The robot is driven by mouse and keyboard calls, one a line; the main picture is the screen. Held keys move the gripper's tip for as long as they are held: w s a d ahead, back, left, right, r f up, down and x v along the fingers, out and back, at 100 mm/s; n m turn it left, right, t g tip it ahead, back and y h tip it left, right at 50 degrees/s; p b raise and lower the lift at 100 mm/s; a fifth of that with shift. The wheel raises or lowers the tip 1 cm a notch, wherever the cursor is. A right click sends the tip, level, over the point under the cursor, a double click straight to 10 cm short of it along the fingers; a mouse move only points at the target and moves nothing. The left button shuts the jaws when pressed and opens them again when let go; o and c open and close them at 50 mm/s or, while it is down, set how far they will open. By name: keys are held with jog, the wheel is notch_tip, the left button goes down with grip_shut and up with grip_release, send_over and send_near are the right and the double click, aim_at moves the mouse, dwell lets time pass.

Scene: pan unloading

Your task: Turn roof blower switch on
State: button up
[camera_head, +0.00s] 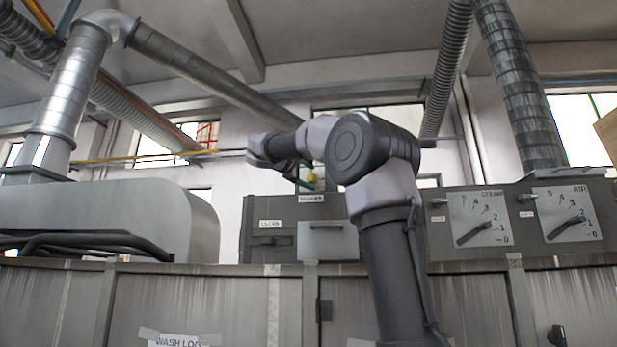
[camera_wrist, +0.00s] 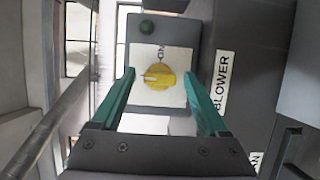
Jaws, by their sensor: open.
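The roof blower switch is a round yellow knob (camera_wrist: 159,77) on a pale plate, with "ON" lettering just above it in the wrist view. A label reading "BLOWER" (camera_wrist: 221,82) runs along the panel beside it. My gripper (camera_wrist: 159,77) is open, its two green fingers on either side of the knob in the picture. I cannot tell whether they touch it. In the head view a small yellow spot, probably the knob (camera_head: 311,177), shows above a grey box, near my arm's end; my gripper is mostly hidden there.
Grey cabinets (camera_head: 283,232) stand below. Two dial panels (camera_head: 482,218) are at the right, and a large rounded hood (camera_head: 110,212) is at the left. Ducts run overhead.

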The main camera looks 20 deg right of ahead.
grip_shut()
jog(key=shift+m, duration=0.3)
jog(key=m+y, duration=0.1)
jog(key=m, duration=0.2)
jog(key=shift+r+y, duration=0.1)
jog(key=shift+y, duration=0.2)
jog(key=m+y, duration=0.1)
jog(key=m, duration=0.2)
jog(key=shift+d+r+m+y, duration=0.1)
jog(key=shift+m+y, duration=0.2)
jog(key=shift+y, duration=0.1)
jog(key=m+y, duration=0.2)
jog(key=m, duration=0.1)
jog(key=shift+s+d, duration=0.1)
jog(key=shift+s, duration=0.05)
jog(key=shift+m+t+y, duration=0.7)
jog(key=shift+m+y, duration=0.4)
jog(key=shift+m, duration=0.5)
